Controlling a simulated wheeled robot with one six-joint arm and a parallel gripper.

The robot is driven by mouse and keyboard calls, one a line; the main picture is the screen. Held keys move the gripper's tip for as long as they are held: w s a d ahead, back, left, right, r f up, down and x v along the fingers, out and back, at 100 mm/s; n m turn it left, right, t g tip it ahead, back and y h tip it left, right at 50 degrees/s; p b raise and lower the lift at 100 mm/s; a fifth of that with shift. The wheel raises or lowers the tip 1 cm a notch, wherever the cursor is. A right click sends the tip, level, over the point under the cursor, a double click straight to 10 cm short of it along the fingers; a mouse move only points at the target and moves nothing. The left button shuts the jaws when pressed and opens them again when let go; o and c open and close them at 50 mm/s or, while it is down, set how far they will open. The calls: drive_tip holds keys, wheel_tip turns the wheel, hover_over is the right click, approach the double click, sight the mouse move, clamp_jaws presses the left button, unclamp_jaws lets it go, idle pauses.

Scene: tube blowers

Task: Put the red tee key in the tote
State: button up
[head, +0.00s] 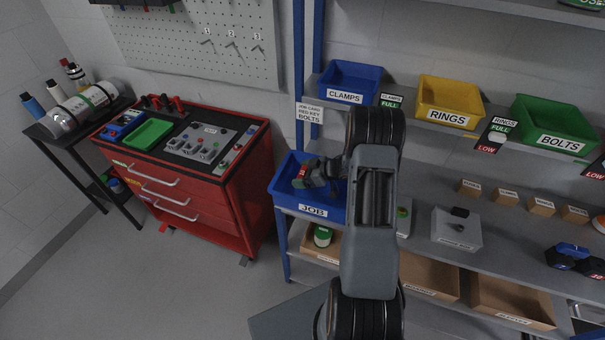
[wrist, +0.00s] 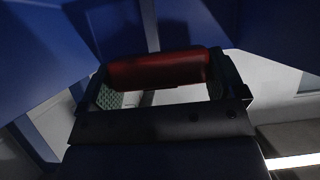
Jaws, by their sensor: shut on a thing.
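The red tee key shows in the wrist view as a dark red bar handle (wrist: 158,70) lying across between my two fingers. My gripper (wrist: 162,82) is shut on it, with a green pad inside each finger. In the head view my gripper (head: 304,174) is over the blue tote labelled JOB (head: 283,196), within its outline, and a bit of red shows at the fingers. Blue surfaces fill much of the wrist view around the handle. The key's shaft is hidden, and I cannot tell whether the key touches the tote.
The tote stands at the left end of a grey shelf bench. Blue (head: 344,97), yellow (head: 449,117) and green (head: 551,140) bins stand on the shelf above. A blue upright post (head: 297,80) is close behind the tote. A red tool cart (head: 215,185) stands left, with clear floor before it.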

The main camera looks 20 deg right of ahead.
drive_tip(key=shift+f, duration=0.15)
drive_tip(key=shift+f, duration=0.1)
drive_tip(key=o, duration=0.7)
